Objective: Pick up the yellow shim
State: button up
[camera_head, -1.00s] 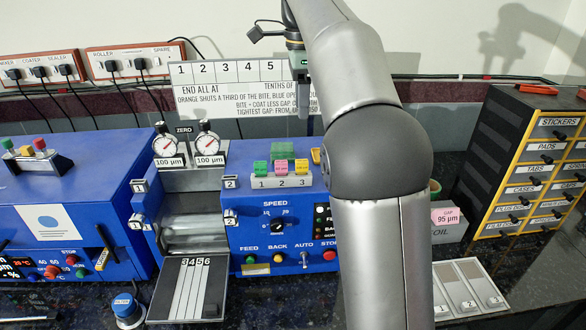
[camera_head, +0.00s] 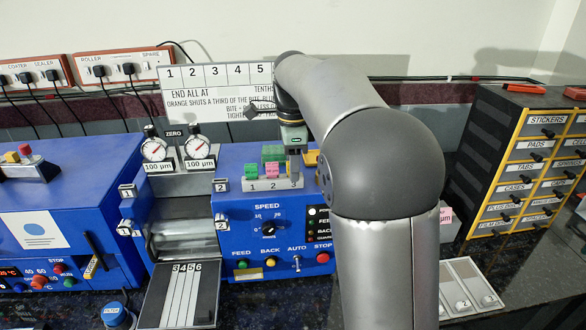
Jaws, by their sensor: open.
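My gripper (camera_head: 294,172) points down over the numbered rack (camera_head: 262,185) on top of the blue roller machine. Its fingers are at the slot marked 3 and hide most of what sits there; I cannot see anything held. A green labelled block (camera_head: 250,171) stands at slot 1 and a pink labelled block (camera_head: 271,170) at slot 2. A yellow-orange piece (camera_head: 312,158) shows just right of my gripper, partly covered by my arm. I cannot tell for sure whether this piece is the yellow shim.
A green block (camera_head: 273,152) stands behind the rack. Two dial gauges (camera_head: 155,149) rise to its left. The control panel with its knob (camera_head: 268,229) is below. My arm hides much of the right; a drawer cabinet (camera_head: 530,150) stands far right.

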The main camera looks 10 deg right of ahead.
jog(key=shift+f, duration=0.15)
grip_shut()
jog(key=shift+r, duration=0.55)
notch_tip(320, 180, up, 2)
jog(key=shift+r, duration=0.2)
jog(key=s+r+b, duration=0.3)
jog(key=s+r, duration=0.6)
jog(key=s, duration=0.5)
jog(key=shift+r, duration=0.25)
